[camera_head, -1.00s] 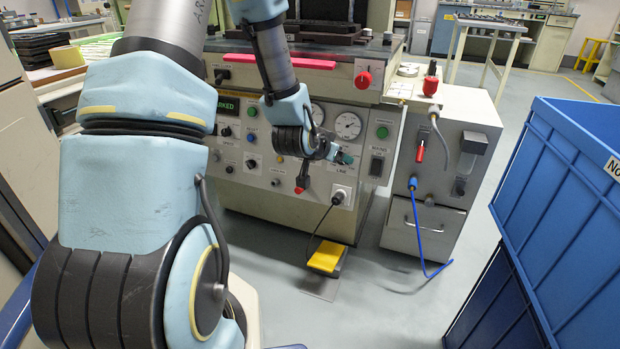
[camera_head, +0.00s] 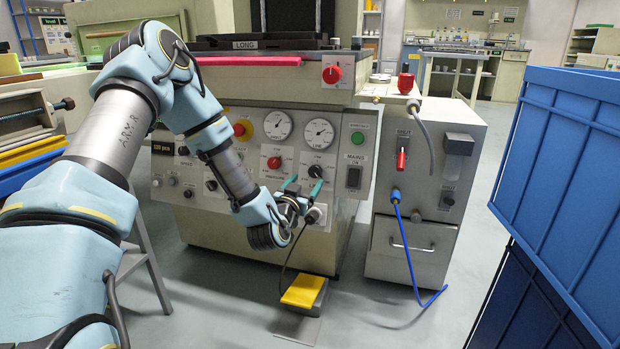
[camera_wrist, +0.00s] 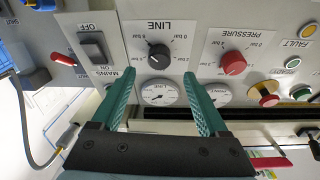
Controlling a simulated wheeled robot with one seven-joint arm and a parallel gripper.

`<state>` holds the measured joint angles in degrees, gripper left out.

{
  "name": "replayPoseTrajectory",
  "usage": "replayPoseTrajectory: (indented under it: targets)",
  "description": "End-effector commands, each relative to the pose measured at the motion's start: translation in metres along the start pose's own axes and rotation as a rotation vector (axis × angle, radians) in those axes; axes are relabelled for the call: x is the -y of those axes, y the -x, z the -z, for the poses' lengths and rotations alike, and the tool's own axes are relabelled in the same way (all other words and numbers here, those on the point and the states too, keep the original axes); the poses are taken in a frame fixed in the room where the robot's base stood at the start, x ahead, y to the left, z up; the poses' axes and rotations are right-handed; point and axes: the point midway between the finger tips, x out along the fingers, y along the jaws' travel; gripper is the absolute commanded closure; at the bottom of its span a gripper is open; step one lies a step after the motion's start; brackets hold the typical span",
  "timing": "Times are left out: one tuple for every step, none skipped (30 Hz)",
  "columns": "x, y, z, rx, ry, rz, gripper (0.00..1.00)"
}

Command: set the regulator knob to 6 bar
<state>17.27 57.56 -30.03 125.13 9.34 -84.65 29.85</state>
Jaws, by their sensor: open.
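My gripper (camera_head: 303,186) is open and empty in front of the machine's panel, with its two teal fingers spread apart. In the wrist view, which shows the panel upside down, the gripper (camera_wrist: 159,82) has a black knob (camera_wrist: 159,55) marked LINE, with a bar scale, ahead of the gap between its fingertips. The fingers appear apart from it. The black knob also shows in the head view (camera_head: 315,171). A red knob (camera_wrist: 233,62) marked PRESSURE is beside it, also in the head view (camera_head: 274,162).
Two gauges (camera_head: 278,125) (camera_head: 319,134) sit above the knobs. A MAINS switch (camera_head: 353,177) is right of the black knob. A cable hangs below the gripper to a yellow pedal (camera_head: 302,292). A grey cabinet (camera_head: 410,250) and blue crates (camera_head: 565,170) stand right.

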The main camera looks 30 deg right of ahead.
Motion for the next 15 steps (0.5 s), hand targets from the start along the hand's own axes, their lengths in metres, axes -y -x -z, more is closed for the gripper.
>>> replayPoseTrajectory:
  targets:
    - [0.001,-0.011,-0.001,-0.003,0.001,0.002,0.23]
    - [0.001,-0.016,-0.002,-0.002,0.0,0.002,0.23]
    - [0.001,-0.024,-0.002,-0.002,0.0,0.002,0.23]
    - [0.001,-0.029,-0.002,-0.002,0.0,0.002,0.23]
    - [0.0,-0.034,-0.002,-0.002,0.0,0.002,0.23]
    - [0.0,-0.04,-0.001,-0.002,0.0,0.001,0.23]
    - [0.0,-0.044,-0.002,-0.001,0.0,0.001,0.23]
    - [0.0,-0.048,-0.002,-0.001,-0.001,0.001,0.23]
    - [0.0,-0.052,-0.002,0.0,-0.001,0.001,0.23]
    - [0.0,-0.055,-0.002,0.0,-0.001,0.0,0.23]
    - [0.0,-0.057,-0.001,0.0,-0.001,0.001,0.23]
    - [0.0,-0.06,-0.001,0.0,-0.001,0.0,0.23]
    - [0.0,-0.061,-0.001,0.001,-0.001,0.0,0.23]
    - [0.0,-0.062,-0.001,0.001,0.0,0.0,0.23]
    - [0.0,-0.064,-0.001,0.001,0.0,0.0,0.23]
